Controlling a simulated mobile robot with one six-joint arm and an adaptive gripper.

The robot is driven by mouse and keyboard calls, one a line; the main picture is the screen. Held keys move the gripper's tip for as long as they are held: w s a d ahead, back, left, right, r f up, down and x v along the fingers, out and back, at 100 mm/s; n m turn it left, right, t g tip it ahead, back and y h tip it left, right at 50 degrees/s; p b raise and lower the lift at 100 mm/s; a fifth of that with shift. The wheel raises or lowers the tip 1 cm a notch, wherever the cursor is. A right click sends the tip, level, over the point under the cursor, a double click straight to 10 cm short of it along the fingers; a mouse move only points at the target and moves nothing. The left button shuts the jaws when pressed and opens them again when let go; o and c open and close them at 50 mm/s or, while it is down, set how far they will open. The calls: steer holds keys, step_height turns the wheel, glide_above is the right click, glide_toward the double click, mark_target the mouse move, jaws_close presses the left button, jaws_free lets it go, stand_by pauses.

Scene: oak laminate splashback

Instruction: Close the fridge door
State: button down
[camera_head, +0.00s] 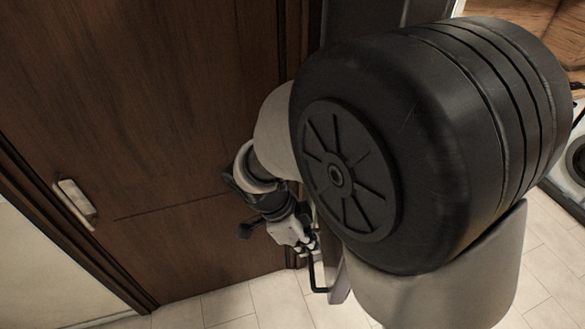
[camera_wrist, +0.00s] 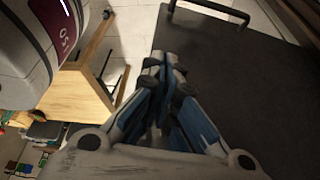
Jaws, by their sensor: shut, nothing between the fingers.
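The fridge door shows in the wrist view as a broad dark grey panel (camera_wrist: 235,75) with a bar handle (camera_wrist: 212,10) at the top. In the head view it appears nearly edge-on as a narrow grey strip (camera_head: 338,282), with the black handle (camera_head: 313,277) at its left; the rest is hidden behind my arm. My gripper (camera_head: 308,243) is close to this door, near the handle. In the wrist view my gripper (camera_wrist: 165,68) is shut and empty, its fingertips over the panel's left edge. Whether it touches the door I cannot tell.
A brown wooden door (camera_head: 150,110) with a pale handle (camera_head: 76,203) fills the left of the head view. A white appliance with a round door (camera_head: 577,160) stands at the right edge. A wooden table (camera_wrist: 75,95) shows in the wrist view. Pale floor tiles (camera_head: 225,305) look clear.

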steer(key=d, duration=0.2)
steer(key=d+f, duration=0.1)
steer(key=d, duration=0.1)
steer(key=shift+d, duration=0.2)
steer(key=shift+d, duration=0.15)
